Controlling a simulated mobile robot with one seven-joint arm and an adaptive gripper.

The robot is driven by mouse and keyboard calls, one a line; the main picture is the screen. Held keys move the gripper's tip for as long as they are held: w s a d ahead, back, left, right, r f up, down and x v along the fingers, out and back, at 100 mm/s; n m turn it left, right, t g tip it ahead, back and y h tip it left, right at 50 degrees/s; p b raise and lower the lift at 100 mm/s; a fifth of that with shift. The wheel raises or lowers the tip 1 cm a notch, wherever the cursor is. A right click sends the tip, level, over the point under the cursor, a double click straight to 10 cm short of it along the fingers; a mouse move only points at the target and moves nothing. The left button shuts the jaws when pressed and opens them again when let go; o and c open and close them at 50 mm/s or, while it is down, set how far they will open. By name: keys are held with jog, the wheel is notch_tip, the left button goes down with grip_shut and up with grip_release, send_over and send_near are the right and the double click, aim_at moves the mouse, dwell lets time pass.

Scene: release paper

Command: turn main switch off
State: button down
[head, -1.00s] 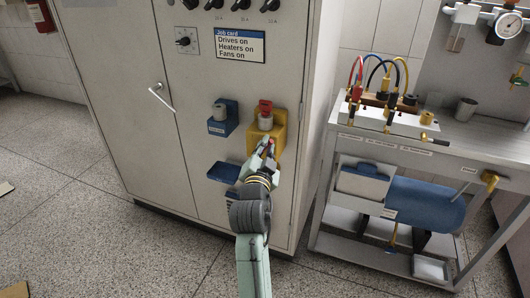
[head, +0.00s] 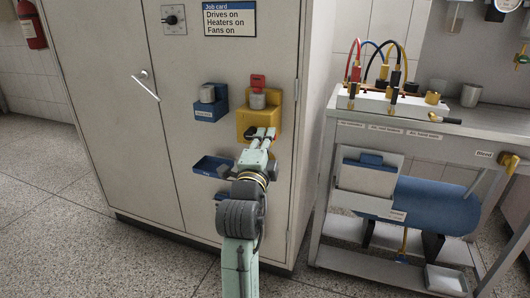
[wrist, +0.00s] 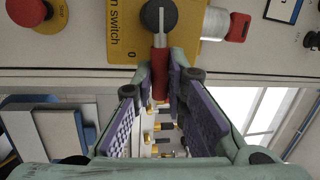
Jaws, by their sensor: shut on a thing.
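The main switch is a yellow box (head: 272,124) on the grey cabinet door. In the wrist view its plate (wrist: 124,22) reads "n Switch" with a "0" mark. It carries a black round knob (wrist: 158,14) with a pale pointer line and a red handle (wrist: 160,82). My gripper (head: 262,133) is at the lower front of the yellow box. Its two purple-padded fingers are shut on the red handle. A grey cylinder (head: 257,101) with a red tag (head: 258,81) sits on the box beside the knob. In the head view my fingers hide the knob and handle.
A blue holder (head: 211,112) with a grey cylinder is left of the switch; a blue tray (head: 212,166) is below it. A red stop button (wrist: 26,11) shows in the wrist view. A bench (head: 400,140) with cables stands at right.

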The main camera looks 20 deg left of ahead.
jog(key=shift+f+m+b, duration=0.35)
jog(key=shift+m+b, duration=0.45)
jog(key=c, duration=1.6)
grip_release()
jog(key=shift+r, duration=0.15)
